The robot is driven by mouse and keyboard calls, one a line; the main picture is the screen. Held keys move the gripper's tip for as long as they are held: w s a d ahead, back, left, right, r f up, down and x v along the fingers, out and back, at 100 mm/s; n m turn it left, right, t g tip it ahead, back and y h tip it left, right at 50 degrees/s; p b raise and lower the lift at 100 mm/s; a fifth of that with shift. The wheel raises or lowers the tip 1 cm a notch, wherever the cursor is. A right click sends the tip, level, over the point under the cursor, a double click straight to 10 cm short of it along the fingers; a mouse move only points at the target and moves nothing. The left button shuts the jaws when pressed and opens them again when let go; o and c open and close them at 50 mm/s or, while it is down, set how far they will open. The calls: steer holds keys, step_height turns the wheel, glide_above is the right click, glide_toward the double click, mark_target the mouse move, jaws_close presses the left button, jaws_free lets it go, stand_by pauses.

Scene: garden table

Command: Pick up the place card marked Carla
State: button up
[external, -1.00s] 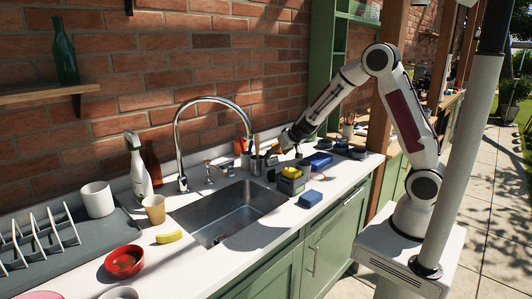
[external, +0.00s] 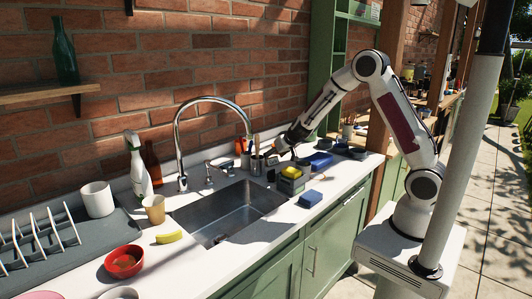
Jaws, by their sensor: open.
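No place card marked Carla can be made out in the external view. My gripper (external: 274,153) is open, small and dark in the view. It is over the back of the counter to the right of the sink (external: 225,215), close to a metal utensil cup (external: 257,164) and a grey-green caddy (external: 291,184) with a yellow sponge (external: 291,172) in it. I cannot tell whether it touches anything there. What lies directly behind my gripper is hidden.
A blue sponge (external: 310,198) lies in front of the caddy, and a blue box (external: 319,160) is behind it. The tall curved faucet (external: 180,140) stands left of my gripper.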

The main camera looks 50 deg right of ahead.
steer(key=shift+x, duration=1.2)
steer(key=c, duration=1.1)
